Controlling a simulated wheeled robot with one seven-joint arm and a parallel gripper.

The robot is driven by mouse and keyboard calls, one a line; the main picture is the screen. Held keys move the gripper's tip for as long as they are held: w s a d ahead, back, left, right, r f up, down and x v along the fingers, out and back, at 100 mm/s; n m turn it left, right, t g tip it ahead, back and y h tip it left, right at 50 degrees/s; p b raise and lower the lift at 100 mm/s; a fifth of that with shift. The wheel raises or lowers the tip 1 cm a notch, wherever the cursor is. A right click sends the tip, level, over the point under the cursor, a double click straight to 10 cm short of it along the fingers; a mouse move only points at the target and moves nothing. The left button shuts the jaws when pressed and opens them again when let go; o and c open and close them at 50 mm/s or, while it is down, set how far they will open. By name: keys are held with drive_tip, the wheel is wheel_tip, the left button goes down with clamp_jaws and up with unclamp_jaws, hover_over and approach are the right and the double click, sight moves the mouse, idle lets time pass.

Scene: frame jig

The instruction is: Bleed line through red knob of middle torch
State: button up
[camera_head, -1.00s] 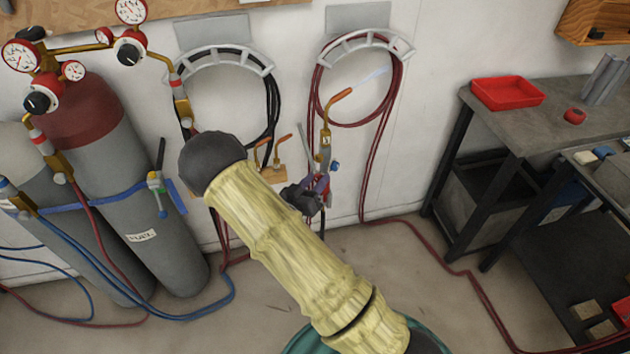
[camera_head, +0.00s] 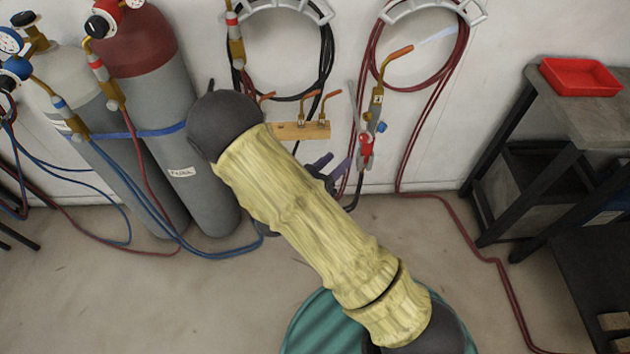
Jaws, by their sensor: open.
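A brass torch (camera_head: 377,98) with a bent orange tip and a small label hangs upright at the wall in front of a red hose coil. At its lower end are a red knob (camera_head: 366,146) and a small blue knob (camera_head: 382,127). I cannot tell from this view whether it is the middle torch. My gripper (camera_head: 341,159), with purple fingers, is open and empty just left of and slightly below the red knob. It appears apart from the knob; the depth gap is unclear. My arm hides part of the wall and floor behind it.
A wooden rack (camera_head: 290,132) with orange-tipped nozzles is on the wall left of the torch. Gas cylinders (camera_head: 188,100) with hoses stand at left. A dark workbench (camera_head: 590,118) with a red tray (camera_head: 578,78) is at right. A red hose (camera_head: 470,250) crosses the floor.

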sight(362, 140)
drive_tip(key=v, duration=0.7)
drive_tip(key=shift+f+b, duration=0.1)
drive_tip(key=shift+b, duration=0.35)
drive_tip(key=m+b, duration=0.1)
drive_tip(key=b, duration=0.1)
drive_tip(key=m+b, duration=0.1)
drive_tip(key=b, duration=0.2)
drive_tip(key=m+b, duration=0.2)
drive_tip(key=shift+s+d+y+b, duration=0.3)
drive_tip(key=shift+b, duration=0.05)
drive_tip(key=x, duration=1.7)
drive_tip(key=shift+w, duration=0.25)
